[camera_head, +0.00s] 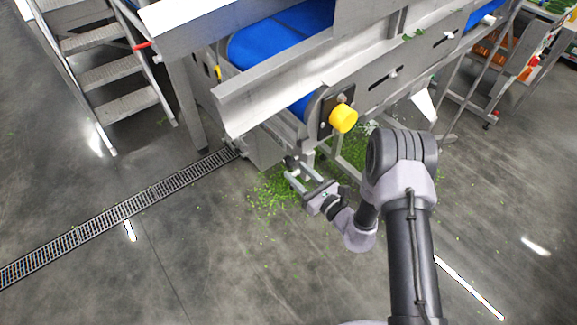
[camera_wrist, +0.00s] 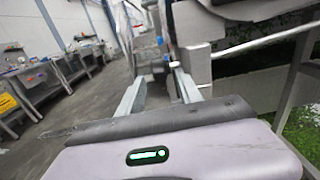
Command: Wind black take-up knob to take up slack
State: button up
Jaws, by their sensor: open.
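My gripper (camera_head: 299,174) is open below the near end of the conveyor, with its two fingers pointing toward the machine's underside. A small dark part, perhaps the black take-up knob (camera_head: 291,161), shows just beyond the fingertips under the frame; it is too small to be sure. In the wrist view both fingers (camera_wrist: 160,76) stand apart with a gap between them. A dark shape lies beyond that gap, partly hidden, and I cannot tell whether the fingers are around it. The blue conveyor belt (camera_head: 268,42) runs above in its steel frame.
A yellow round cap (camera_head: 343,118) sticks out from the conveyor's side plate above my gripper. Green leaf scraps (camera_head: 270,197) litter the floor below. Metal steps (camera_head: 107,75) stand at upper left, and a floor drain grate (camera_head: 120,213) crosses the left. The floor at lower left is clear.

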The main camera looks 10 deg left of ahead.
aim_at(288, 163)
jog(key=x, duration=0.5)
jog(key=shift+b, duration=0.4)
grip_shut()
